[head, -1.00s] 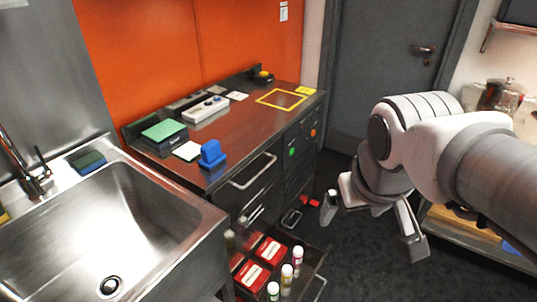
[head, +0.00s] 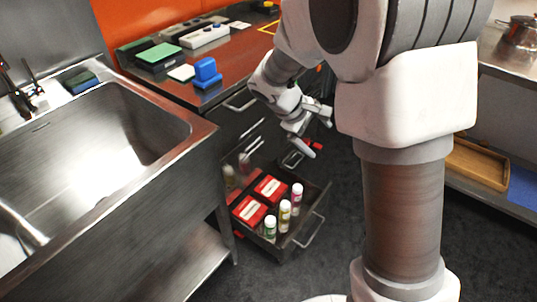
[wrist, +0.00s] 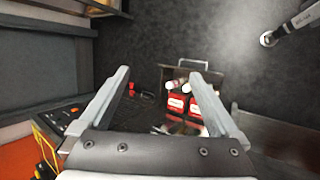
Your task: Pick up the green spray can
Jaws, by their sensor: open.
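The green spray can (head: 270,228), with a white cap, stands upright at the front left of an open drawer (head: 313,228) low in the cabinet. A yellow-labelled can (head: 284,215) and a pink-labelled can (head: 297,198) stand in a row with it. My gripper (head: 317,132) is open and empty, above and behind the drawer in the head view. In the wrist view my gripper (wrist: 160,76) has its fingers wide apart, with the drawer beyond them. White-capped cans show there too, but I cannot tell which is green.
Red boxes (head: 270,188) lie in the drawer beside the cans. A steel sink (head: 110,140) stands at the left. The counter (head: 235,60) above the drawer holds a blue object (head: 206,72). Dark floor (head: 300,270) is open in front of the drawer.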

